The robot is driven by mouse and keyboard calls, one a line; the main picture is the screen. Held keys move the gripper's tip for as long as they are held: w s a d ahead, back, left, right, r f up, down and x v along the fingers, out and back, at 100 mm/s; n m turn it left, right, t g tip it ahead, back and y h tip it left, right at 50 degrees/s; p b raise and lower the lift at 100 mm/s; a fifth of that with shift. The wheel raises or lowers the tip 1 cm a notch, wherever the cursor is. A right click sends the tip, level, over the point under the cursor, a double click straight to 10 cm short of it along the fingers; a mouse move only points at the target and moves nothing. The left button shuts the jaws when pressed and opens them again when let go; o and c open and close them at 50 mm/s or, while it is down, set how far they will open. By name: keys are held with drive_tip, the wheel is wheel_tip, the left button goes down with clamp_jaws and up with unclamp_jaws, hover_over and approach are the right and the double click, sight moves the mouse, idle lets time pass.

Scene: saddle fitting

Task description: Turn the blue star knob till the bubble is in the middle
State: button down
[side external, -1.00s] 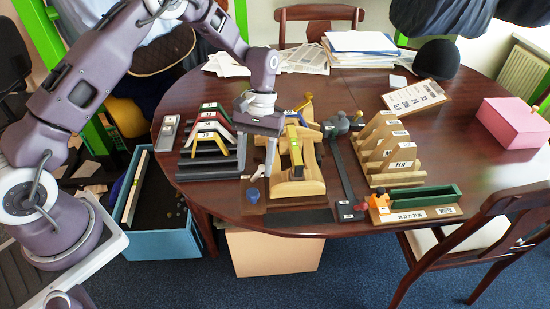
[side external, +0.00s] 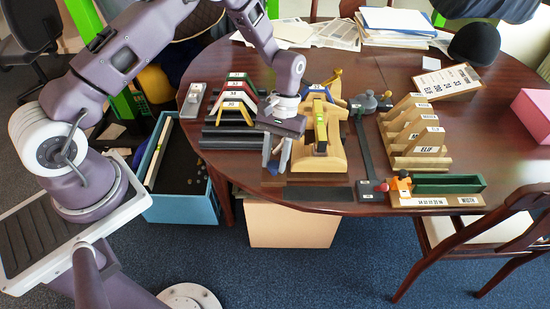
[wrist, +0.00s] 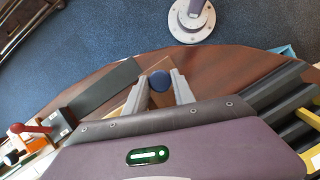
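The blue star knob (wrist: 160,81) lies between my two fingers in the wrist view. In the side view the knob (side external: 272,168) shows low at the fingers, partly hidden by them. My gripper (wrist: 159,84) points down over it, with a fingertip on either side and what looks like a narrow gap to each. The wooden saddle stand (side external: 325,160) is just right of my gripper. A yellow level (side external: 320,128) sits along its top. Its bubble is too small to make out.
Dark racks with coloured angle pieces (side external: 237,94) stand left of my gripper. A dark bar with a red knob (side external: 381,187) lies to the right, beside a wooden slotted rack (side external: 415,135). The table's front edge is close to the knob.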

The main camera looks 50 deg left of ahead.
drive_tip(key=shift+m+y, duration=0.3)
drive_tip(key=shift+m, duration=0.5)
drive_tip(key=c, duration=1.1)
unclamp_jaws()
drive_tip(key=shift+r, duration=0.1)
drive_tip(key=v, duration=0.7)
drive_tip(key=shift+w, duration=0.15)
